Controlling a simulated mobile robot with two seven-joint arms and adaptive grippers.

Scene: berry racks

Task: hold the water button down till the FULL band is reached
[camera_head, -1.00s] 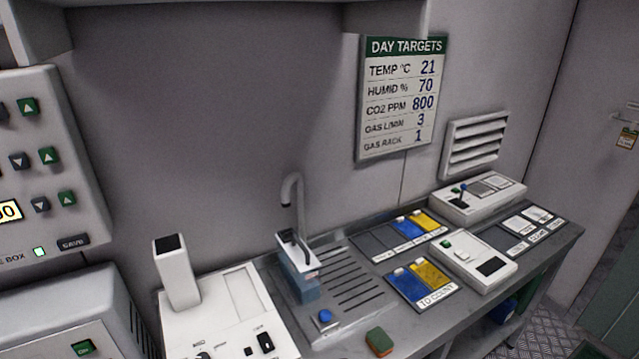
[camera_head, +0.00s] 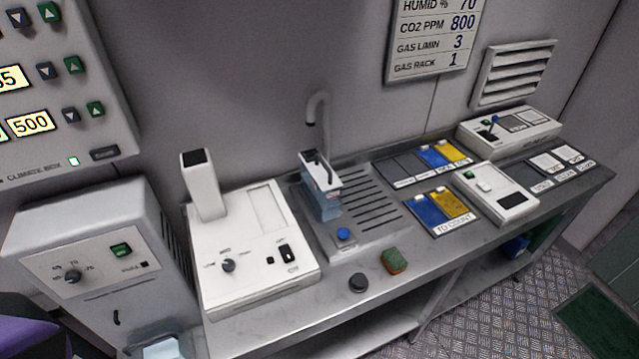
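The blue water button (camera_head: 344,235) sits on the front of the grey drain board (camera_head: 372,215) on the bench. Behind it, a clear container (camera_head: 322,196) with bluish water stands under the curved grey tap (camera_head: 318,108). A FULL band on the container is too small to make out, and so is the exact water level. Nothing touches the button. Neither of my grippers shows in the head view.
A white instrument (camera_head: 250,250) stands left of the drain board. Blue and yellow cards (camera_head: 440,212) and a white device (camera_head: 498,192) lie to the right.

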